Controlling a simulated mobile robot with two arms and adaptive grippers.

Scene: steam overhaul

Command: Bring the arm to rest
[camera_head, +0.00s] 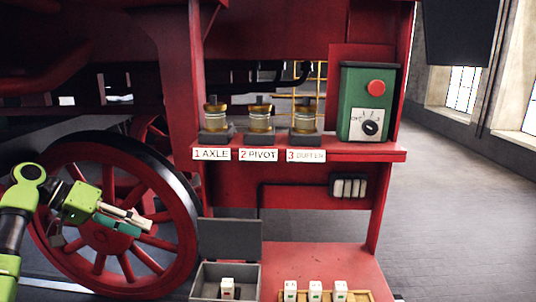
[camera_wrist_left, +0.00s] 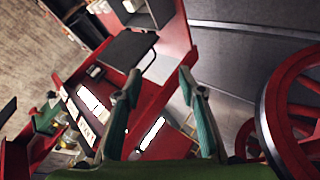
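My left arm comes in from the left in the head view. Its green and white gripper (camera_head: 135,222) is in front of the big red wheel (camera_head: 152,262) and points right, clear of the shelf. In the left wrist view the two teal-padded fingers of the left gripper (camera_wrist_left: 160,85) stand apart with nothing between them. The gripper is open and empty. My right gripper does not show in either view.
The red shelf (camera_head: 352,151) carries three brass oilers, labelled axle, pivot and an unclear third word, and a green control box (camera_head: 352,105) with a red button. Below are an open grey box (camera_head: 208,285) and a wooden tray (camera_head: 365,295) holding small white blocks. Floor at right is clear.

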